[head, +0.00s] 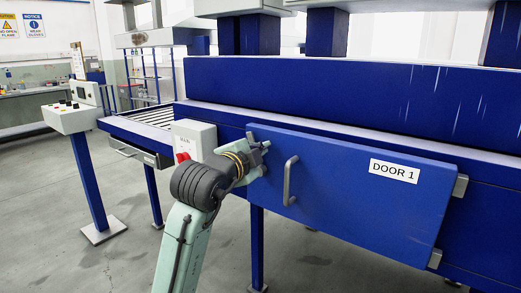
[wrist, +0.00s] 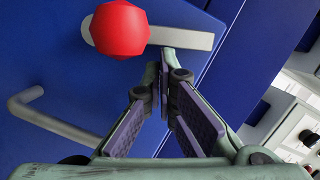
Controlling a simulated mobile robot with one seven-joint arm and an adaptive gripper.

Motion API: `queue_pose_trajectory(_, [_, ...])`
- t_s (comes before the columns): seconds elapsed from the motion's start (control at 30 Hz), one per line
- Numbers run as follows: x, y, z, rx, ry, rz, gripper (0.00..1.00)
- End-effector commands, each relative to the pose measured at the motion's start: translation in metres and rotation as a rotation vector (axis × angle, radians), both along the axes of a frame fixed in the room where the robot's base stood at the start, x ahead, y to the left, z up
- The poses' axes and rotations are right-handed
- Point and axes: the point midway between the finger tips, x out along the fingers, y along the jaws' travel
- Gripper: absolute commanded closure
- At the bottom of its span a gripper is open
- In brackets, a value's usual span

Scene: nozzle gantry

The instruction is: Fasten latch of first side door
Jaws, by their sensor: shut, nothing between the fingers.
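The blue door labelled DOOR 1 (head: 340,215) lies nearly flush against the blue machine body in the head view. Its latch, a flat silver bar (wrist: 185,39) with a red knob (wrist: 120,29), shows in the wrist view. The bar's right end lies near the door's edge; I cannot tell whether it crosses the edge. My gripper (head: 265,158) is at the door's left edge in the head view and mostly hides the latch there. In the wrist view my gripper (wrist: 165,58) is shut and empty, its tips at or just under the bar, right of the knob.
A grey door handle (head: 290,181) sticks out right of my gripper. Hinges (head: 460,186) are on the door's right edge. A white switch box (head: 195,138) with a red knob stands close to my arm. A control console (head: 72,117) is further left, with open floor before it.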

Motion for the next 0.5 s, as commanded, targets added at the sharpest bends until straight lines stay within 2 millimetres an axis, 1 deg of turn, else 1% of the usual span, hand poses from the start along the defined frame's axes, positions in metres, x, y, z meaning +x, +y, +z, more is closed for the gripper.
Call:
queue_pose_trajectory(0.23, [0.004, 0.006, 0.002, -0.073, 0.055, 0.001, 1.0])
queue_pose_trajectory(0.5, [0.013, 0.018, 0.002, -0.225, 0.164, 0.001, 1.0])
